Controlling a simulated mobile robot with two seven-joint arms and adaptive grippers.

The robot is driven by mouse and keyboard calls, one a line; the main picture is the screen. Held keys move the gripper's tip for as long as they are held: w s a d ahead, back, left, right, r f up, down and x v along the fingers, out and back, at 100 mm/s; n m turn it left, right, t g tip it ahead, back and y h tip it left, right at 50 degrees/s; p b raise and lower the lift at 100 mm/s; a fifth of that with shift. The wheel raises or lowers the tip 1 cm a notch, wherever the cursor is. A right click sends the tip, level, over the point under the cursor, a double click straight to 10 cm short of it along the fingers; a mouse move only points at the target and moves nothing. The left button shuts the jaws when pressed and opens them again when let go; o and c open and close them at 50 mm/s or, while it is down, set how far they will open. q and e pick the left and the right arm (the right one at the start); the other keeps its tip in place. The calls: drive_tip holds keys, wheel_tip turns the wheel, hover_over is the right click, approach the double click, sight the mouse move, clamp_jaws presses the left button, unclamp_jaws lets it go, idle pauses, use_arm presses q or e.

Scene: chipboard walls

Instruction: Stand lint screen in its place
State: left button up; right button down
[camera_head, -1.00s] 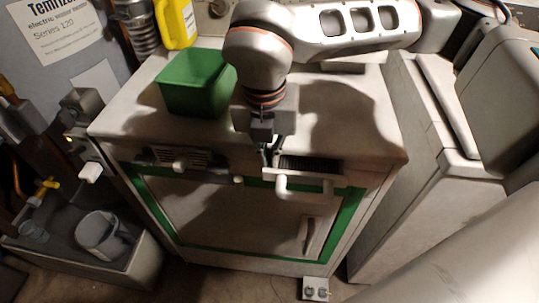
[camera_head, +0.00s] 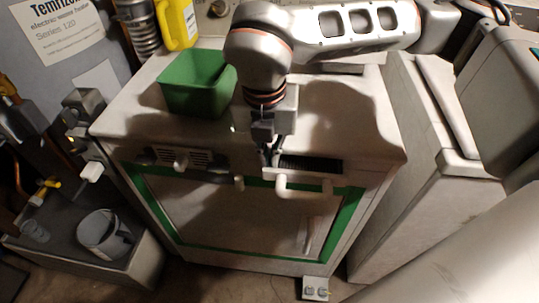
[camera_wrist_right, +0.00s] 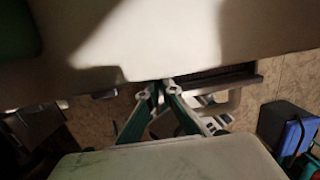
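The lint screen shows as a white front with a loop handle (camera_head: 303,188) at the dark slot (camera_head: 312,164) in the dryer's top front edge. The loop handle also shows in the right wrist view (camera_wrist_right: 228,108). My right gripper (camera_head: 268,158) points down at the left end of this front, beside the loop rather than around it. In the right wrist view its fingertips (camera_wrist_right: 160,88) come together. I cannot make out anything between them. How deep the screen sits in the slot is hard to tell. My left gripper is not in view.
A green bin (camera_head: 197,85) stands on the dryer top (camera_head: 135,95), left of my right arm. A yellow jug (camera_head: 177,22) stands behind it. A vent panel (camera_head: 180,157) is at the front left. A white appliance (camera_head: 425,190) is at the right.

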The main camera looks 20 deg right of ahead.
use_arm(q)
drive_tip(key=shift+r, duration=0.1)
use_arm(e)
drive_tip(key=shift+w, duration=0.1)
